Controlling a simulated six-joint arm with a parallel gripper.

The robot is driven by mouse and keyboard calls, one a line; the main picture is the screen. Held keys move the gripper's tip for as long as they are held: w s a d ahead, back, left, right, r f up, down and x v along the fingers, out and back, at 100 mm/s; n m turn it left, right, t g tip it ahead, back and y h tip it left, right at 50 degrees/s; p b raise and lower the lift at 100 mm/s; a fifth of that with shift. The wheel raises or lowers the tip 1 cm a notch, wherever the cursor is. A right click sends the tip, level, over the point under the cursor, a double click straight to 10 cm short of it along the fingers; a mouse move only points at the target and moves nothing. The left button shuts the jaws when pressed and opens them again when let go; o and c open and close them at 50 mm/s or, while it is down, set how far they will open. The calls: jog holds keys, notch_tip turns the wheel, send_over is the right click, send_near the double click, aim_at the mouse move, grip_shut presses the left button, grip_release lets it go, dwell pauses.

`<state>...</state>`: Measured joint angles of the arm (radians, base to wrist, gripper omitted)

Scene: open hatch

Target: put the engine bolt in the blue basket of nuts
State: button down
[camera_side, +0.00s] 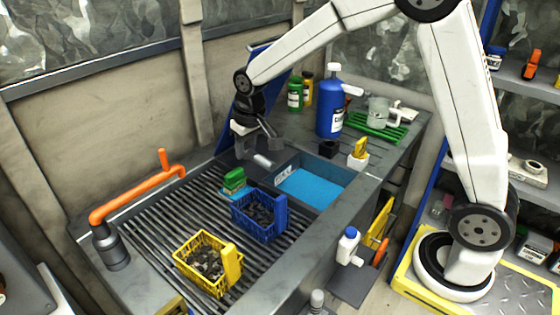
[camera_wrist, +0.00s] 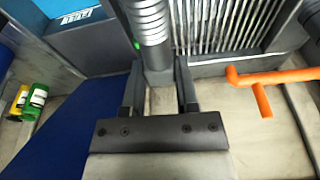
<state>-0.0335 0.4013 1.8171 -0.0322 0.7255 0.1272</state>
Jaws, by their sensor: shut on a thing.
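My gripper (camera_side: 256,149) is above the back of the slatted sink area. It is shut on the engine bolt (camera_side: 262,160), a grey metal piece that sticks out below the fingers. In the wrist view the bolt (camera_wrist: 151,25) is a ribbed metal cylinder between the two fingers of my gripper (camera_wrist: 158,72). The blue basket (camera_side: 281,213) stands on the slats, in front of and slightly right of my gripper. Dark small pieces lie in it. The bolt is apart from the basket. The basket cannot be made out in the wrist view.
A yellow basket (camera_side: 235,266) of metal pieces stands nearer the front. A green sponge-like block (camera_side: 234,179) lies just behind the blue basket. A basin with a blue floor (camera_side: 312,188) is to the right. An orange pipe (camera_side: 130,200) is at left, a blue bottle (camera_side: 330,115) behind.

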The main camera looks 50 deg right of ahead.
jog(key=shift+f, duration=0.15)
notch_tip(320, 180, down, 8)
jog(key=shift+f, duration=0.15)
dwell(0.7)
jog(key=shift+c, duration=1.4)
grip_release()
jog(key=shift+s+r, duration=0.25)
jog(key=shift+r, duration=1.05)
jog(key=shift+s+r, duration=0.3)
jog(key=shift+r, duration=0.95)
jog(key=shift+s+r, duration=0.25)
jog(key=shift+r, duration=1.05)
